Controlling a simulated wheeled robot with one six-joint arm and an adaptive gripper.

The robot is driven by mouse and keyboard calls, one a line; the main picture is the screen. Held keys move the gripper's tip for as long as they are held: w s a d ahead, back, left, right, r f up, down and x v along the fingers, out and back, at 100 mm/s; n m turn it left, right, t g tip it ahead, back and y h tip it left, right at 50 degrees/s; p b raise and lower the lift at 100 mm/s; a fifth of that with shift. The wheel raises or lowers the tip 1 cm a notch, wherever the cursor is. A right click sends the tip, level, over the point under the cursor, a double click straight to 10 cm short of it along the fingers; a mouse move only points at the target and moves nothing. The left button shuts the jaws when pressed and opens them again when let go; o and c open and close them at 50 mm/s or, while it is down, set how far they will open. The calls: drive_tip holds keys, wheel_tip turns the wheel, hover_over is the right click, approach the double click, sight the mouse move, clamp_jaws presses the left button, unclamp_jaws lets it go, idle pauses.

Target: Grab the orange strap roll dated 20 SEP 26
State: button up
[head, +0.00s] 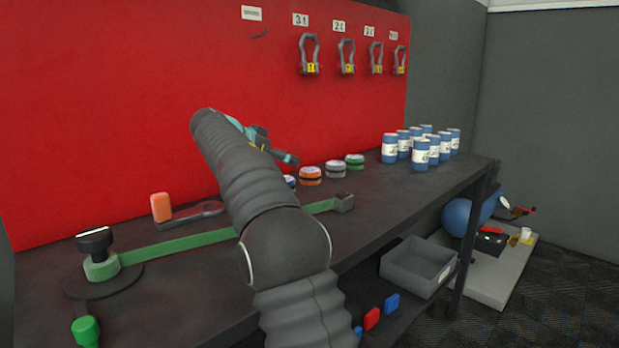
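An orange strap roll (310,176) lies on the dark bench in a row near the red back panel, right of my arm. Its label is too small to read, so I cannot tell its date. Beside it are a grey roll (335,169) and a green roll (354,161). A blue roll (290,182) is partly hidden behind my arm. My gripper (284,155), with teal parts, is mostly hidden behind my arm's end. It appears above the bench, left of and higher than the orange roll in the picture. Whether its fingers are open or shut does not show.
Several blue-and-white cans (420,154) stand toward the bench's right end. A green strap (175,247) runs along the bench from a round winder (101,267). An orange block (161,207) stands at left. Shackles (309,54) hang on the panel. A grey bin (417,267) sits below.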

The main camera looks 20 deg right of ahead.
approach(310, 170)
drive_tip(key=x, duration=0.2)
drive_tip(key=shift+s+d+f, duration=0.15)
drive_tip(key=shift+d, duration=0.3)
drive_tip(key=shift+w+p+x, duration=0.15)
drive_tip(key=shift+p+x, duration=0.05)
drive_tip(key=shift+x, duration=1.2)
drive_tip(key=shift+w+p+x, duration=0.15)
drive_tip(key=shift+p+x, duration=0.05)
drive_tip(key=shift+x, duration=1.15)
drive_tip(key=shift+a, duration=0.15)
drive_tip(key=c, duration=1.5)
